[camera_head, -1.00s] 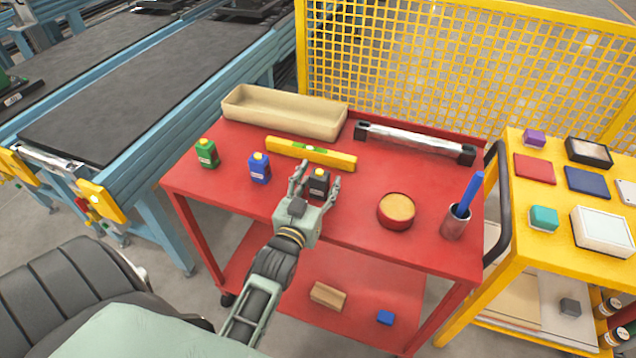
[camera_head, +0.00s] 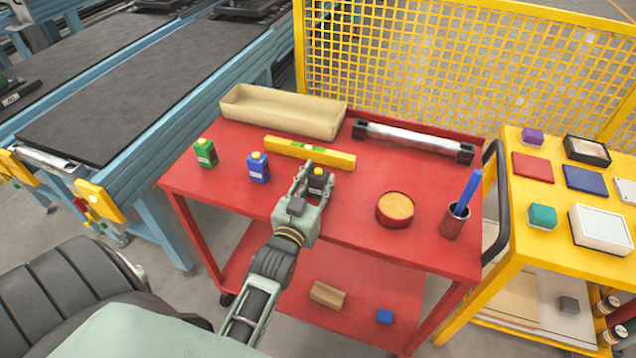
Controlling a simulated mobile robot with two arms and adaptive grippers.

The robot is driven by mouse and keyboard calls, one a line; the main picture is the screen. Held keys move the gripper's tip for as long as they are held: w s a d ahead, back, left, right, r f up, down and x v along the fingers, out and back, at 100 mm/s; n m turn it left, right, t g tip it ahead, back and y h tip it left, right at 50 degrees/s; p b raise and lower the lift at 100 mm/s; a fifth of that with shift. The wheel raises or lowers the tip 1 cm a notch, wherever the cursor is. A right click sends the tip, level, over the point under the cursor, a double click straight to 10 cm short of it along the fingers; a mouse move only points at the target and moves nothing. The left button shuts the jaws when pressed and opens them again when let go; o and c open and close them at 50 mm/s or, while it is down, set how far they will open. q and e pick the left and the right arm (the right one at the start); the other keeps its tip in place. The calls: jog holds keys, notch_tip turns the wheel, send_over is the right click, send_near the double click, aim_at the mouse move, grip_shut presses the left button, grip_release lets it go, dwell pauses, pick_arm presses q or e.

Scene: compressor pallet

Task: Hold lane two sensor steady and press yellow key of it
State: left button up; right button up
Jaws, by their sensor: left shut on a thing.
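Three small sensors with yellow keys on top stand upright in a row on the red cart top: a green one (camera_head: 206,153) at the left, a blue one (camera_head: 258,167) in the middle and a black one (camera_head: 318,182) at the right. My left gripper (camera_head: 316,184) is shut on the black sensor, with its fingers on either side of it. The yellow key (camera_head: 318,171) of the black sensor shows above the fingers; its lower part is hidden. I cannot read which lane each sensor belongs to. My right gripper is not in view.
Behind the sensors lie a yellow level (camera_head: 310,153), a beige tray (camera_head: 284,112) and a silver bar (camera_head: 413,141). A round red tin (camera_head: 394,210) and a cup (camera_head: 455,221) with a blue marker stand to the right. A yellow cart (camera_head: 520,215) adjoins.

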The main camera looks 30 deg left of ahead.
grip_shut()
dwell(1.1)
